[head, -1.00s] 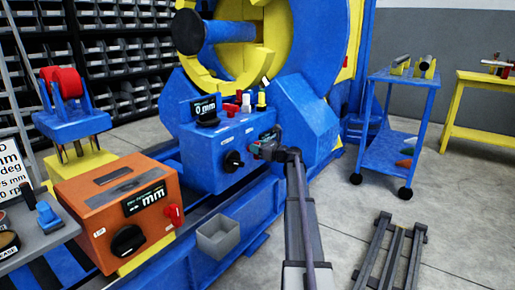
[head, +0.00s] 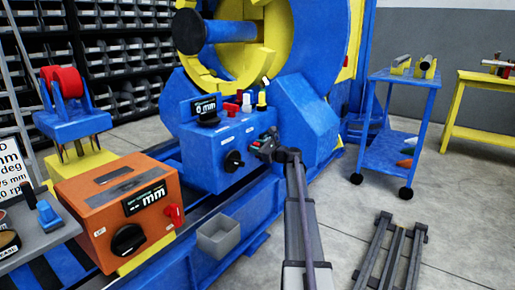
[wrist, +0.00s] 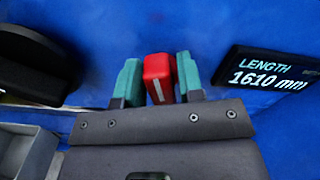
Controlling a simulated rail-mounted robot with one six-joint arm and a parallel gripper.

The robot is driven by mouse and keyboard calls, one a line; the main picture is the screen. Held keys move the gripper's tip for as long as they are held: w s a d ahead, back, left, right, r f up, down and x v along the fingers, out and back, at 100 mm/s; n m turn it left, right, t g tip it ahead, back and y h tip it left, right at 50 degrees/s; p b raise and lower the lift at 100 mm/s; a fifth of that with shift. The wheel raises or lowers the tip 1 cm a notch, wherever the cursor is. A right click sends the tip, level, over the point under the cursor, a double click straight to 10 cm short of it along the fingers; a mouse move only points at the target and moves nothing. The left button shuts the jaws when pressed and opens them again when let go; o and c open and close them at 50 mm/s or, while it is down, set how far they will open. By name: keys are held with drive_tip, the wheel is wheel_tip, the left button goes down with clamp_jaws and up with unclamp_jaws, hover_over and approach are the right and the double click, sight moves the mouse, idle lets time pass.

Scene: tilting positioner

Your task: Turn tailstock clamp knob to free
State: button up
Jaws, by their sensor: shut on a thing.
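A red clamp knob (wrist: 158,78) with a pale stripe shows in the wrist view, on a blue panel. My gripper (wrist: 159,80) has its two teal fingers on either side of the knob and is shut on it. The stripe points roughly along the fingers. In the head view my gripper (head: 268,142) is at the right part of the front of the blue housing (head: 205,160). There my gripper largely hides the knob.
A black knob (wrist: 35,65) is left of my gripper, and a display (wrist: 270,75) reading "LENGTH 1610 mm" is close on the right. A grey open box (head: 218,237) sits below. An orange control box (head: 120,205) with a red knob (head: 174,214) stands left.

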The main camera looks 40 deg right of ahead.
drive_tip(key=n, duration=0.3)
drive_tip(key=shift+s+a+f+n, duration=0.15)
drive_tip(key=shift+a+f+n, duration=0.05)
drive_tip(key=shift+a+n, duration=0.1)
drive_tip(key=n, duration=0.3)
drive_tip(key=shift+a+f+n+b, duration=0.2)
drive_tip(key=shift+f+n+b, duration=0.1)
drive_tip(key=shift+b, duration=0.1)
drive_tip(key=n, duration=0.3)
drive_tip(key=shift+s+a+f+n, duration=0.1)
drive_tip(key=shift+f+n, duration=0.1)
drive_tip(key=shift+n, duration=0.2)
drive_tip(key=shift+f+n+b, duration=0.25)
drive_tip(key=shift+n+b, duration=0.25)
drive_tip(key=shift+n, duration=1.1)
drive_tip(key=o, duration=0.7)
drive_tip(key=v, duration=1.1)
